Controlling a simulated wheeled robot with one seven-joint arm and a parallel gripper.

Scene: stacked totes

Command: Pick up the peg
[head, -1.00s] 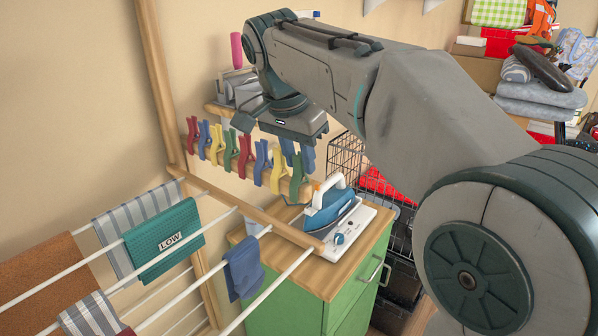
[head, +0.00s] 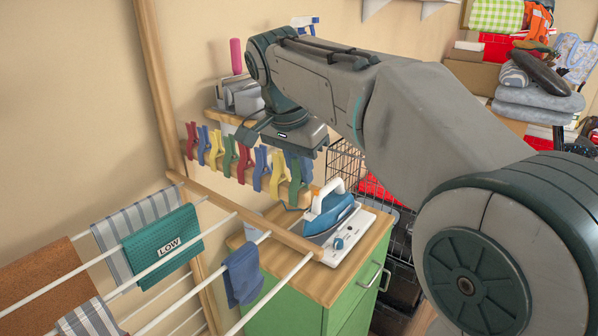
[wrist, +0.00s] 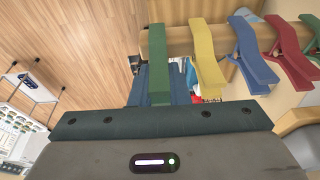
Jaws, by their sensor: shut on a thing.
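A row of red, blue, yellow and green clothes pegs hangs along a wooden rail under a small wall shelf. The end green peg (head: 295,188) is nearest my gripper (head: 299,168), which points down over it. In the wrist view the green peg (wrist: 157,60) stands between the two dark blue fingers of my gripper (wrist: 160,85), and they are shut on it. Its top still lies at the rail (wrist: 181,42). The yellow peg (wrist: 207,58) is close beside it. The lower part of the green peg is partly hidden by the fingers and palm.
A blue and white iron (head: 330,212) stands on a green cabinet (head: 290,308) below the pegs. A drying rack with cloths (head: 165,245) fills the left front. A black wire crate (head: 345,160) is behind the cabinet.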

